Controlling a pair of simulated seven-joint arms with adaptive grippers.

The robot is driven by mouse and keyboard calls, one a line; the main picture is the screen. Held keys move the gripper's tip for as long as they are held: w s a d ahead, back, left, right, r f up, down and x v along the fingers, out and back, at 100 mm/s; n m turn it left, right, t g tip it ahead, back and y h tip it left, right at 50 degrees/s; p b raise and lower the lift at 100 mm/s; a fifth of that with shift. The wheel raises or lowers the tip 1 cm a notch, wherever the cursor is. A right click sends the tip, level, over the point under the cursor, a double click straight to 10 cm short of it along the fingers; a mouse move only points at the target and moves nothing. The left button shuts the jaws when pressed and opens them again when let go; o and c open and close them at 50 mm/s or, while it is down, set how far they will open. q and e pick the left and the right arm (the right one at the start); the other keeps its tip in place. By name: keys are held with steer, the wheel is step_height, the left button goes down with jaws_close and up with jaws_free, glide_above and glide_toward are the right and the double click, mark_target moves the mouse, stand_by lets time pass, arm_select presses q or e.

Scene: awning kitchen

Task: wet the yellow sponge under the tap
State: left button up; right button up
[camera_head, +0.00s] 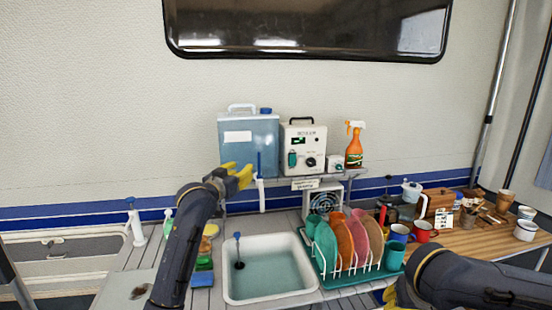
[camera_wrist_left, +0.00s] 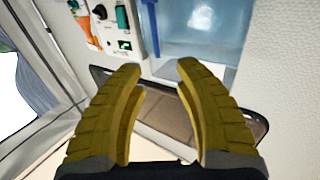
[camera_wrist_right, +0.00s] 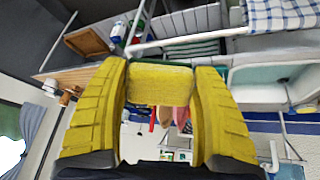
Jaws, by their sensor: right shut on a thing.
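The yellow sponge (camera_wrist_right: 160,85), with a green edge, is held between the fingers of my right gripper (camera_wrist_right: 160,90) in the right wrist view. In the head view the right arm covers the sponge, and only a bit of that gripper's yellow shows at the bottom. My left gripper (camera_head: 240,172) is open and empty, at the wall behind the sink. It is close to an upright white post with a blue top (camera_head: 260,182), which looks like the tap. The left wrist view shows a blue upright strip (camera_wrist_left: 152,25) beyond the fingers. The white sink (camera_head: 228,288) holds water.
A water tank (camera_head: 248,145), a white device (camera_head: 303,148) and an orange spray bottle (camera_head: 355,145) stand on a shelf behind. A dish rack with plates (camera_head: 340,243) is right of the sink. Coloured items (camera_head: 203,278) lie left of it. Mugs (camera_head: 424,232) crowd the wooden counter.

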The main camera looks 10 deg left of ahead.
arm_select(q)
steer(key=w, duration=0.1)
glide_above(259, 175)
steer(key=shift+w+r, duration=0.25)
steer(key=shift+r, duration=0.05)
stand_by(0.4)
stand_by(0.4)
jaws_close()
